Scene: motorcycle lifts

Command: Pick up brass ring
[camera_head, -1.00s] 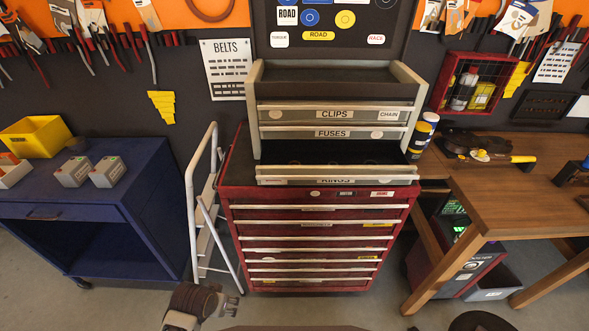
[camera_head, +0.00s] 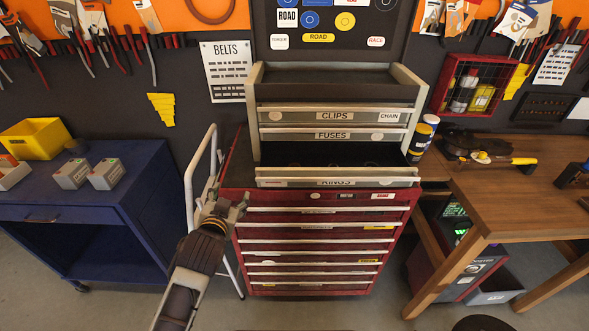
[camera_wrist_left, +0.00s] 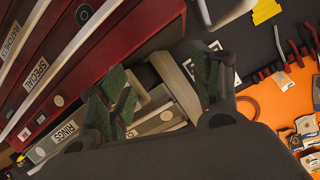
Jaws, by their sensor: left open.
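The drawer labelled RINGS (camera_head: 300,182) is pulled open at the bottom of the grey upper chest. Its dark interior (camera_head: 330,154) shows only faint shapes, and I cannot make out a brass ring. My left gripper (camera_head: 228,203) is open and empty, in front of the left edge of the red cabinet and a little below and left of the drawer. In the left wrist view the two green-padded fingers of this gripper (camera_wrist_left: 160,85) are spread apart. The RINGS drawer front (camera_wrist_left: 62,134) shows there beside and behind the left finger. My right gripper is not in view.
The red cabinet (camera_head: 315,232) stands below the grey chest. A white stepladder (camera_head: 189,190) stands close behind my left arm. A blue cart (camera_head: 140,215) is at the left and a wooden workbench (camera_head: 500,205) at the right. The space before the drawer is clear.

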